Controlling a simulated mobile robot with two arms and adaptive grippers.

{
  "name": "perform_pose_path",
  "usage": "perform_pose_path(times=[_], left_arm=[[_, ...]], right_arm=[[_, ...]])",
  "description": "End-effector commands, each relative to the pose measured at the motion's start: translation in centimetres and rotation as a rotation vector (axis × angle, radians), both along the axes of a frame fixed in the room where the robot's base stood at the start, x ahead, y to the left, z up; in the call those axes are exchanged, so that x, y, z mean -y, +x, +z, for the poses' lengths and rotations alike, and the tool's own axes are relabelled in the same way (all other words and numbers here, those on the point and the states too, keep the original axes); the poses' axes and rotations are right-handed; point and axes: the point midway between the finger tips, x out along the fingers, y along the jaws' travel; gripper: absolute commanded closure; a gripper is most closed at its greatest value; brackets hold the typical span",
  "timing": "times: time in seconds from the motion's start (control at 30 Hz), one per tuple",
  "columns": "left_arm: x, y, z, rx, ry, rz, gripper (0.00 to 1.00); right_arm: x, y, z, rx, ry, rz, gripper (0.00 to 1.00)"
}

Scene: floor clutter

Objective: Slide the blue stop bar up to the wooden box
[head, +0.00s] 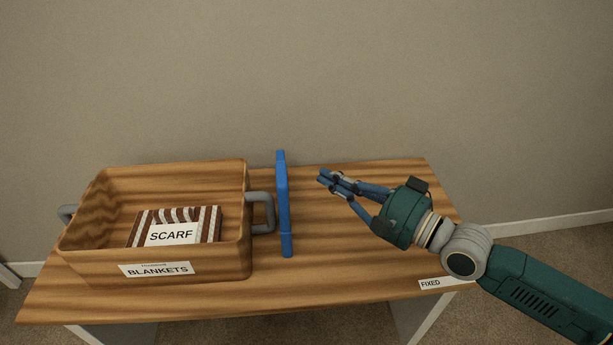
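The blue stop bar (283,205) stands across the wooden table, just right of the wooden box. The box (185,270) is open-topped, has grey handles and bears a BLANKETS label. Its right handle (263,200) reaches close to the bar; I cannot tell whether they touch. A gap of tabletop shows between the box wall and the bar. My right gripper (322,177) is right of the bar, apart from it, its fingers pointing left. Its fingertips are together with nothing between them. My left gripper is not in view.
A striped scarf pack (176,226) lies inside the box. The wooden table (330,270) is clear in front of my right gripper. A FIXED label (436,283) is on its front right edge. A plain wall stands behind.

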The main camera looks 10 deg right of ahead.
Motion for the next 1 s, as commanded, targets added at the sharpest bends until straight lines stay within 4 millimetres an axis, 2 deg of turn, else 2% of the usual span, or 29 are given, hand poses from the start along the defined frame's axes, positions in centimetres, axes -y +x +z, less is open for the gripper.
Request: perform_pose_path(times=[0.07, 0.2, 0.4, 1.0], left_arm=[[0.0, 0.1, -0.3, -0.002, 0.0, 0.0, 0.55], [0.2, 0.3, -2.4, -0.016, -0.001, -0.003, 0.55], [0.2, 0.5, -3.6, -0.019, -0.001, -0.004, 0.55], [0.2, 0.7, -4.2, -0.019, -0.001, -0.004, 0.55]], right_arm=[[-1.1, 1.0, 0.3, 0.002, 0.006, 0.001, 1.0], [-2.7, 0.7, 0.2, -0.001, 0.006, 0.002, 1.0], [-4.3, 0.7, 0.1, 0.0, 0.001, 0.001, 1.0], [-5.0, 0.7, 0.1, -0.001, 0.0, 0.0, 1.0]])
